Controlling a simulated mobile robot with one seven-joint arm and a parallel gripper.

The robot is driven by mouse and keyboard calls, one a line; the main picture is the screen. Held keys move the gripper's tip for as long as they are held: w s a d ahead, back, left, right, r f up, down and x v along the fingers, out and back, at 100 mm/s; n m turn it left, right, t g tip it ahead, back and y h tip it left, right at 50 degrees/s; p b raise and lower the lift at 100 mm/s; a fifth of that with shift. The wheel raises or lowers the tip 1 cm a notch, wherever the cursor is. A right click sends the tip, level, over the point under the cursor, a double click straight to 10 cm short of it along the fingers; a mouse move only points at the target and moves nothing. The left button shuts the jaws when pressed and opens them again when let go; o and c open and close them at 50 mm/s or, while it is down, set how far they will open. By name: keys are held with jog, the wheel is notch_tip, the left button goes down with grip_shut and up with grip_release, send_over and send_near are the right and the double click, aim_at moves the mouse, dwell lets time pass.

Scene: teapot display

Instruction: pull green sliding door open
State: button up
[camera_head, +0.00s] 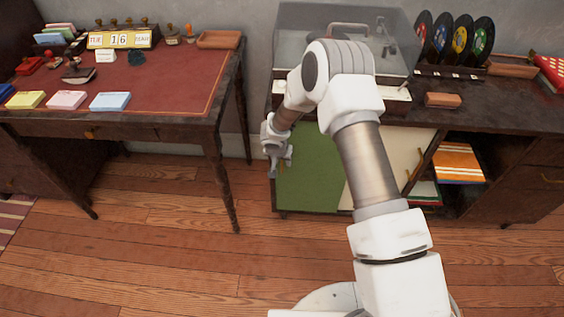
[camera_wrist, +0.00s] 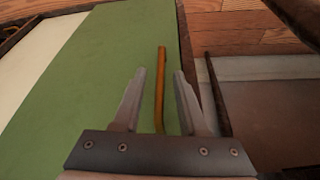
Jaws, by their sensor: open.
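The green sliding door (camera_head: 310,177) is the left front panel of the dark cabinet in the head view. It fills the middle of the wrist view (camera_wrist: 105,70). A long thin brass-coloured handle (camera_wrist: 160,85) runs along the door near its edge. My gripper (camera_head: 276,160) is in front of the door's left edge. In the wrist view my gripper (camera_wrist: 158,75) is open, and the handle lies between its two fingers, with gaps on both sides. Whether the fingertips reach the door's surface I cannot tell. In the head view the handle is hidden behind my gripper.
A cream panel (camera_head: 393,160) adjoins the green door on the right. Beyond it is an open shelf with records (camera_head: 457,163). A record player (camera_head: 345,45) stands on the cabinet top. A desk (camera_head: 155,85) stands at left, with a floor gap between.

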jog(key=shift+f, duration=0.2)
grip_shut()
dwell(1.4)
